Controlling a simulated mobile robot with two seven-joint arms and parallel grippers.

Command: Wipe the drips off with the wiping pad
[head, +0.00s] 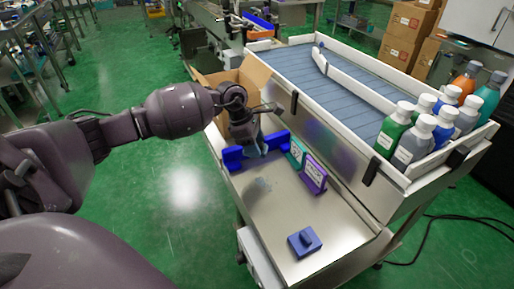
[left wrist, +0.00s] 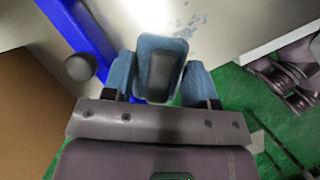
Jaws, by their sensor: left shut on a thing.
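My left gripper (head: 252,148) is low over the steel bench, beside the blue fixture (head: 236,158). In the left wrist view its fingers (left wrist: 159,78) are shut on the wiping pad (left wrist: 163,45), a blue rounded block with a dark grip. The drips (head: 262,184) are small bluish spots on the bare bench top, just in front of the gripper. They also show in the left wrist view (left wrist: 188,27), beyond the pad and apart from its visible edge. Whether the pad touches the bench is unclear. My right gripper is not in view.
A dark blue block with a knob (head: 305,241) lies near the bench's front. An open cardboard box (head: 254,72) stands behind. Several bottles stand on the conveyor (head: 350,88). The bench middle is mostly clear.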

